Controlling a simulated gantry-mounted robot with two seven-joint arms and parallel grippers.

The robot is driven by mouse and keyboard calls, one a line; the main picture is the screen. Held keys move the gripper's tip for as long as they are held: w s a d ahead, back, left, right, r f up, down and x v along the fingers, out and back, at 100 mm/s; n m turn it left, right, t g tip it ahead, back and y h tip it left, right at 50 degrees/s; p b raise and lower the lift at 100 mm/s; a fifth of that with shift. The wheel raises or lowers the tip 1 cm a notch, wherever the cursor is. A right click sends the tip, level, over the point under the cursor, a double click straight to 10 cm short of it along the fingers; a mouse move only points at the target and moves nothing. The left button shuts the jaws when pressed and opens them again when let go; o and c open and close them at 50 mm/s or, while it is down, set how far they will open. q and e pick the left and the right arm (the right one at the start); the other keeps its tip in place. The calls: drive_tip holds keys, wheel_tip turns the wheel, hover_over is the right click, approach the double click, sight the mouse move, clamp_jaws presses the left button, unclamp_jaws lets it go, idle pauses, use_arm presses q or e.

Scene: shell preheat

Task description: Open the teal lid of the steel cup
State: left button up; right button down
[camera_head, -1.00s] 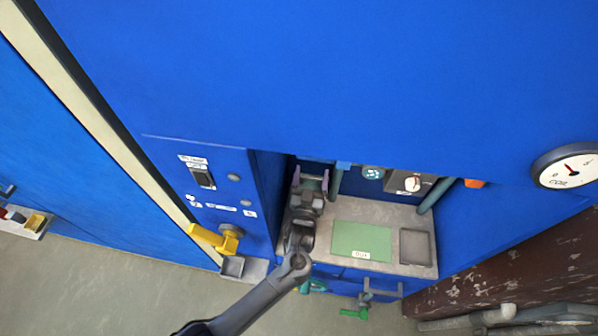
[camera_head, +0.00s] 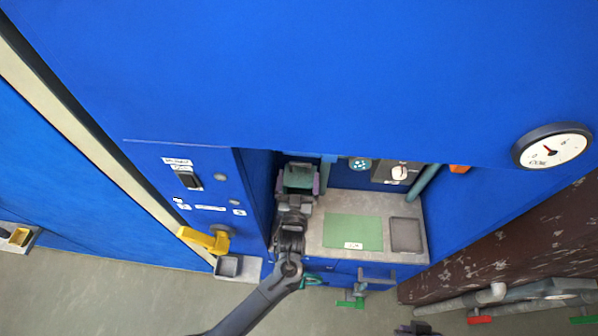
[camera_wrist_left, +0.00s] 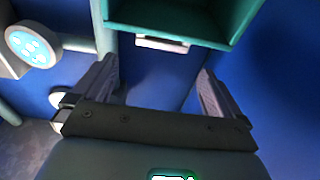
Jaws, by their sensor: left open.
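My left gripper (camera_head: 299,186) reaches into the recess of the blue cabinet, its jaws apart, with purple-grey fingertips. A teal thing (camera_head: 297,177) shows between and just beyond the fingers in the head view. In the left wrist view, a teal box-like shape (camera_wrist_left: 222,22) with a pale label below it lies past the open fingers (camera_wrist_left: 157,92); nothing sits between them. I cannot tell whether this teal thing is the lid. No steel cup can be made out. Part of what looks like my right gripper (camera_head: 416,328) shows at the bottom edge; its jaws are unclear.
The recess counter (camera_head: 345,204) holds a green mat (camera_head: 352,230) and a dark tray (camera_head: 406,235). A knob panel (camera_head: 396,174) and round teal-dotted disc (camera_head: 360,164) are at its back. A yellow handle (camera_head: 205,240) sticks out left.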

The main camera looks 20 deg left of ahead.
use_arm(q)
drive_tip(key=r+v, duration=0.1)
drive_tip(key=v, duration=0.7)
drive_tip(key=shift+f, duration=0.5)
